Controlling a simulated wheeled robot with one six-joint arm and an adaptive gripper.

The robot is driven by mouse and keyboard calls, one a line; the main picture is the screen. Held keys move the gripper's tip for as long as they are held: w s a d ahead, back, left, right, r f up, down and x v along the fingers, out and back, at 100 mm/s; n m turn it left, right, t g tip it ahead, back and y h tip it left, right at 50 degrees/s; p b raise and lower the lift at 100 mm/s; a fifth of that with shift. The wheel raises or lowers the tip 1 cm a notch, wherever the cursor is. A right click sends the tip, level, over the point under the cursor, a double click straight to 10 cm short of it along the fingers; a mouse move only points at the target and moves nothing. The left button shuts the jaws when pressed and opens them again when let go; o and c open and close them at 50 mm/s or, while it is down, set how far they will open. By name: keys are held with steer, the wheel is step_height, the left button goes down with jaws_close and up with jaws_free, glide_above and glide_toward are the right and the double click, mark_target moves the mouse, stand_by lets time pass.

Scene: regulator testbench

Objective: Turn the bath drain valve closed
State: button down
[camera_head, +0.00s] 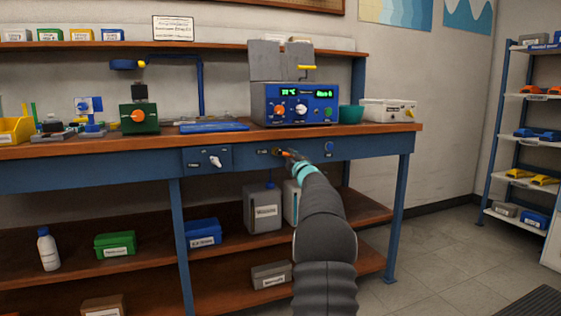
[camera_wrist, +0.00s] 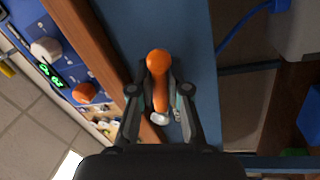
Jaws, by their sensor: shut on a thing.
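An orange lever handle with a rounded end (camera_wrist: 158,62) shows in the wrist view against the blue front rail of the bench. I take it as the bath drain valve, though its label is too small to read. My gripper (camera_wrist: 159,92) has a finger on each side of the lever and is shut on it. In the head view my gripper (camera_head: 290,157) reaches the rail below the bath unit, and only a little orange (camera_head: 286,153) of the lever shows. The bath unit (camera_head: 258,103) stands on the bench above, with a lit green display and a yellow lever (camera_head: 306,67) on top.
A white handle (camera_head: 215,161) sits on a panel to the left along the rail, and a blue knob (camera_head: 329,147) to the right. Grey containers (camera_head: 262,212) stand on the shelf below. Open floor (camera_head: 425,240) lies to the right of the bench.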

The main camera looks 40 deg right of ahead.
steer(key=shift+d+r+n+y, duration=0.1)
steer(key=shift+r+n+y, duration=0.25)
steer(key=shift+n, duration=0.7)
steer(key=shift+d+r+n+y, duration=0.1)
steer(key=shift+r+n+y, duration=0.25)
steer(key=shift+n, duration=0.7)
steer(key=shift+a, duration=0.1)
steer(key=c, duration=1.1)
jaws_free()
steer(key=shift+s, duration=0.1)
steer(key=v, duration=1.2)
steer(key=shift+f, duration=0.2)
